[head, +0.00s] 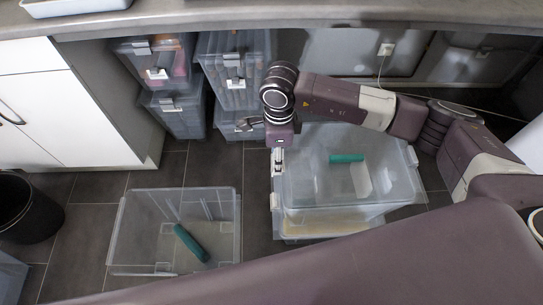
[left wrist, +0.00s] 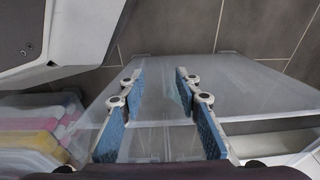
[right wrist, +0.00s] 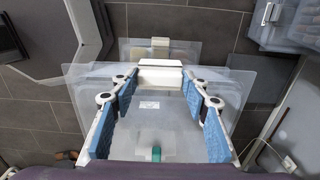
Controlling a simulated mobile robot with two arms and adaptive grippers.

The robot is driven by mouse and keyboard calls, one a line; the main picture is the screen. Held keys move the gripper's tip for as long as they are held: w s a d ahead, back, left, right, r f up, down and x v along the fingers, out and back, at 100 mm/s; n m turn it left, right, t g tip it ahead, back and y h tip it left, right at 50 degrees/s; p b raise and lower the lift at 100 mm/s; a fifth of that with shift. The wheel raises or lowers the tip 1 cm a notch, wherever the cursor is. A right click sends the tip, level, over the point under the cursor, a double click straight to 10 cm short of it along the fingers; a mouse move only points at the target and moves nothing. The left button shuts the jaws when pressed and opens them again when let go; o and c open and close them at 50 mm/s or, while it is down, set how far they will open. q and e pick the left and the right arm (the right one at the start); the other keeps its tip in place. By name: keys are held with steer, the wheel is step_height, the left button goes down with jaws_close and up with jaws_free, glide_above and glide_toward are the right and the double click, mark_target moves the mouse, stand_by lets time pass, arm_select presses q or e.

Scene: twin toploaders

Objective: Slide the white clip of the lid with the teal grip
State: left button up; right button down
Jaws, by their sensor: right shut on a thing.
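A clear bin (head: 330,222) with a clear lid (head: 310,170) stands on the floor right of centre in the head view. A teal grip (head: 347,158) lies across the lid, and it also shows in the right wrist view (right wrist: 156,154). A white clip (right wrist: 160,76) sits at the lid's edge. My right gripper (right wrist: 160,78) reaches down from above with its blue-padded fingers closed on the clip's two sides. In the head view it is at the lid's left side (head: 279,150). My left gripper (left wrist: 158,74) is open and empty above a clear plastic surface; it is outside the head view.
A second clear bin (head: 122,232) with a teal bar (head: 190,243) stands on the floor to the left. Stacked grey boxes (head: 232,70) are under the counter (head: 220,22). A black waste bin (head: 30,215) is at far left. Floor between the clear bins is free.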

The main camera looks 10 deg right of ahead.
steer(key=shift+d, duration=0.1)
steer(key=c, duration=1.1)
jaws_free()
steer(key=shift+d, duration=0.1)
steer(key=shift+r, duration=0.25)
step_height(320, 180, up, 11)
steer(key=shift+r, duration=0.2)
